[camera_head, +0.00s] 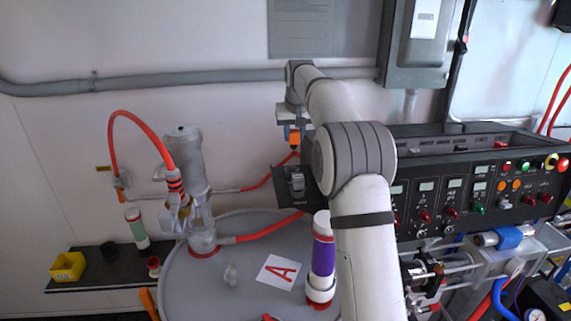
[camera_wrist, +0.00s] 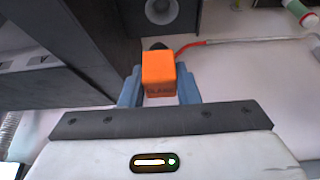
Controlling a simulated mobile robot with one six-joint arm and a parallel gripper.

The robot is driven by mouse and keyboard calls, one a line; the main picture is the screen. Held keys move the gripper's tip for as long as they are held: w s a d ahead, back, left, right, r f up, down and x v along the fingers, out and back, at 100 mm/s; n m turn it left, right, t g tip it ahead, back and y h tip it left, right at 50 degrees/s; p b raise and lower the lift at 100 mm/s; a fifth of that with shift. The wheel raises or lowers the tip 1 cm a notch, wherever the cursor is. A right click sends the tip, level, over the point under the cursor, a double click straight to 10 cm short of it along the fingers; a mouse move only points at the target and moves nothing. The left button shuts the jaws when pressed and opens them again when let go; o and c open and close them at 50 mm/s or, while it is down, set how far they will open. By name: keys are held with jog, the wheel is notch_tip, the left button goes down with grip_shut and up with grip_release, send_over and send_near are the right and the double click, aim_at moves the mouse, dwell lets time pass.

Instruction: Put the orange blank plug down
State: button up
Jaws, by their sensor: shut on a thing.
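The orange blank plug (camera_wrist: 158,72) is a small block with dark lettering on its near face. My gripper (camera_wrist: 160,88) is shut on it, with a blue finger on each side in the wrist view. In the head view the plug (camera_head: 294,137) shows as a small orange patch under my gripper (camera_head: 293,122), near the left end of the black control panel. It is held in the air beside the wall. Part of the plug is hidden by my fingers, and I cannot tell what lies directly below it.
A black control panel (camera_head: 470,190) with knobs stands right of my arm. A black shelf (camera_head: 110,268) at left holds a yellow bin (camera_head: 68,267) with bare room nearby.

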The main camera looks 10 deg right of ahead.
aim_at(295, 131)
jog(key=f, duration=0.2)
jog(key=f+p, duration=0.1)
jog(key=f, duration=0.5)
jog(key=shift+s+a+f+p, duration=0.2)
jog(key=shift+a+p, duration=0.1)
jog(key=shift+a, duration=0.1)
jog(key=o, duration=0.9)
jog(key=shift+o, duration=0.3)
jog(key=b+v, duration=0.2)
jog(key=v, duration=1)
jog(key=shift+s+d+r+b, duration=0.1)
jog(key=shift+b, duration=0.25)
jog(key=s+r, duration=0.2)
jog(key=s, duration=0.9)
jog(key=s+f, duration=0.4)
jog(key=s, duration=0.6)
jog(key=s+f, duration=0.4)
jog(key=s, duration=0.7)
jog(key=s+f, duration=0.4)
jog(key=s, duration=0.7)
jog(key=shift+a+f, duration=0.3)
jog(key=shift+a, duration=0.15)
